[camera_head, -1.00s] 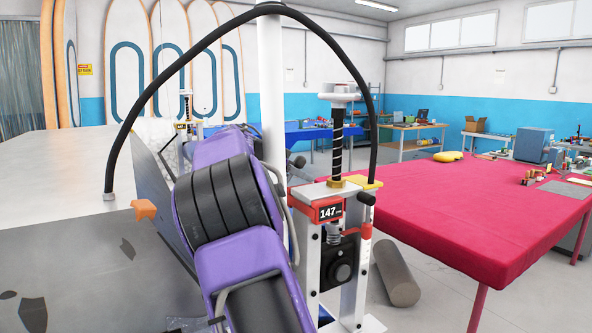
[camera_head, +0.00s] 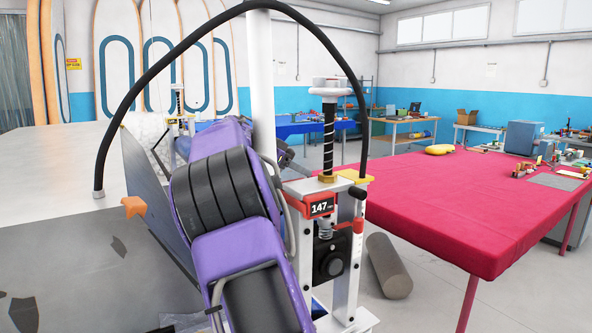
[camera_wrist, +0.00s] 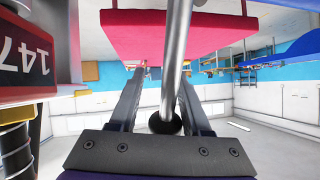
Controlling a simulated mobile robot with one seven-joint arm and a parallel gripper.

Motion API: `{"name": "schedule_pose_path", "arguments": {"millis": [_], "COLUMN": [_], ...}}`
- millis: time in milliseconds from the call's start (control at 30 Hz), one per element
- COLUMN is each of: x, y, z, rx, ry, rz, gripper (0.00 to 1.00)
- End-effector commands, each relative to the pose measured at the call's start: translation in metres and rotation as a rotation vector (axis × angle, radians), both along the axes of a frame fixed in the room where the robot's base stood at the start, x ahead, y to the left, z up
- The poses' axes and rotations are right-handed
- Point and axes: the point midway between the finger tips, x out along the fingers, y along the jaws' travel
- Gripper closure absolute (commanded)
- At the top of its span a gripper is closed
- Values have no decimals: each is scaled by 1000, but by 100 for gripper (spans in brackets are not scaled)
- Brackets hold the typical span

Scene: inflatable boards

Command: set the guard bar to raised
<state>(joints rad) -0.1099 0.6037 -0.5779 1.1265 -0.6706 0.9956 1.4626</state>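A shiny metal bar with a black end, which looks like the guard bar (camera_wrist: 176,62), runs lengthwise through the middle of the wrist view. My gripper (camera_wrist: 161,80) has its two dark fingers apart, one on each side of the bar in the picture. The bar lies near the right finger; I cannot tell whether they touch. In the head view my purple arm hides the gripper, and I cannot make out the bar. The machine (camera_head: 321,207) with a red "147" display stands right of my arm. The display also shows in the wrist view (camera_wrist: 25,55).
A red-covered table (camera_head: 440,200) stands to the right, with a grey roller (camera_head: 389,266) on the floor beside it. A grey panel with an orange tab (camera_head: 134,206) stands left of my arm. A black hose (camera_head: 205,38) arches overhead.

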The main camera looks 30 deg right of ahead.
Motion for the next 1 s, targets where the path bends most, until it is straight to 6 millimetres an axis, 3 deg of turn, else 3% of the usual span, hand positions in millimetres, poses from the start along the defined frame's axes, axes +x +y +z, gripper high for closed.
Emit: {"name": "schedule_pose_path", "arguments": {"millis": [467, 667, 1000], "x": [0, -6, -22], "y": [6, 35, 106], "z": [-3, 14, 62], "rx": [6, 5, 2], "ry": [7, 4, -4], "rz": [0, 3, 6], "gripper": [54, 54, 54]}}
